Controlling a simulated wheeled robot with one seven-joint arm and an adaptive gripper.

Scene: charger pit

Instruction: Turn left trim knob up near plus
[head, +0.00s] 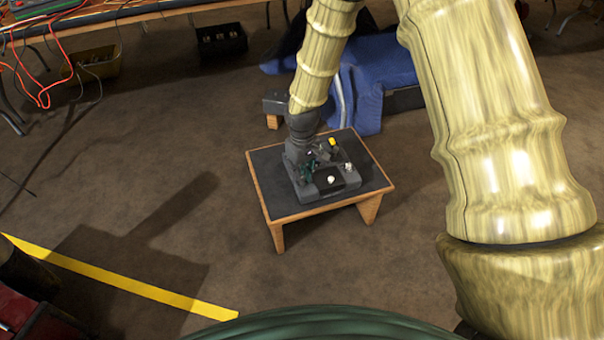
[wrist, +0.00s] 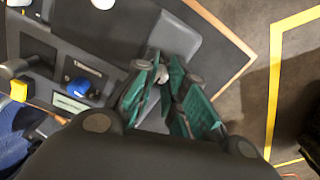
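A dark grey control unit (head: 324,186) with several knobs stands on a low table. My gripper (head: 308,167), with green finger pads, is down at the unit's left side. In the wrist view my gripper (wrist: 167,77) has its two fingers a small way apart, on either side of a small pale knob-like part (wrist: 165,72). I cannot tell whether both fingers touch it. A blue knob (wrist: 80,87) sits beside the left finger, and a yellow knob (wrist: 18,90) is farther left. The plus mark and the knob's pointer are not readable; the fingers hide part of the unit.
The low table (head: 282,211) has a dark top and wooden edges, with bare margin around the unit. A blue cloth (head: 375,75) is draped behind it. Yellow floor tape (head: 120,279) runs at lower left. A bench with red cables (head: 45,95) stands upper left.

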